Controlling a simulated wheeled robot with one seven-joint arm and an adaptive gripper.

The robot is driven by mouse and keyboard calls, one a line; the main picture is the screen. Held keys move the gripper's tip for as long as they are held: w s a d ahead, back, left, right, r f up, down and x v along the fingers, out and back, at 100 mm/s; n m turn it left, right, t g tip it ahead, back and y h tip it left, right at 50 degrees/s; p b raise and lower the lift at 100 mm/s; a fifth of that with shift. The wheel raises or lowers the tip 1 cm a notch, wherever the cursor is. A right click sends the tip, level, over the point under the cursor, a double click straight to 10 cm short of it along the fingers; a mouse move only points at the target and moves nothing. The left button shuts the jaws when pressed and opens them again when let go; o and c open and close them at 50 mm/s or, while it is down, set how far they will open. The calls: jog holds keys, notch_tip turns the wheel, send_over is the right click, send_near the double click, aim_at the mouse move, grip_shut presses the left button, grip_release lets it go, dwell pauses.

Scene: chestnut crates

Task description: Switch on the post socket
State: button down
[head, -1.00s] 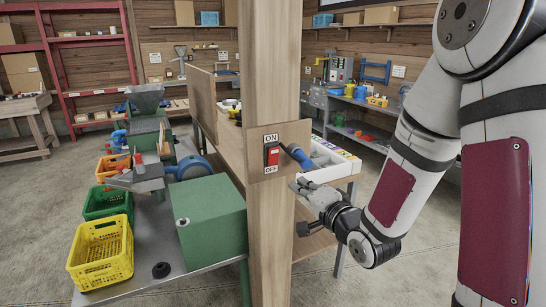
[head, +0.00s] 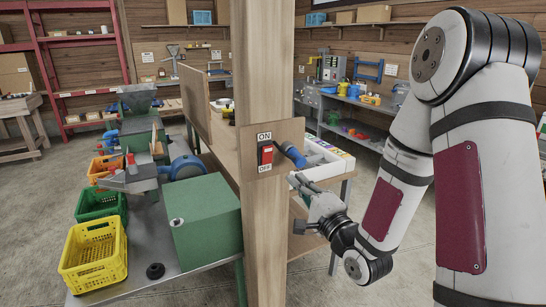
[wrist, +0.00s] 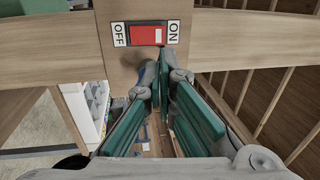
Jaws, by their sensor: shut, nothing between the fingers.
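The post socket's switch is a red rocker (head: 266,154) in a dark frame on a wooden board on the post (head: 260,220). Its ON label is above and its OFF label below. In the wrist view the rocker (wrist: 144,36) lies sideways, with ON at right and OFF at left. A blue plug or socket (head: 291,154) sticks out to the right of the switch. My gripper (head: 294,179) is at the right of the post, lower than the switch. In the wrist view its shut, empty fingertips (wrist: 163,62) are just below the rocker's ON end. Contact cannot be told.
Left of the post, a metal bench holds a green box (head: 205,228) and a machine (head: 135,170), with a yellow crate (head: 94,252) at its front left. A wooden table with a white tray (head: 322,165) stands behind the post. Open floor lies at right.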

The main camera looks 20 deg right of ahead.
aim_at(268, 149)
jog(key=b+x, duration=0.6)
jog(key=x, duration=0.7)
jog(key=shift+w, duration=0.15)
dwell(0.3)
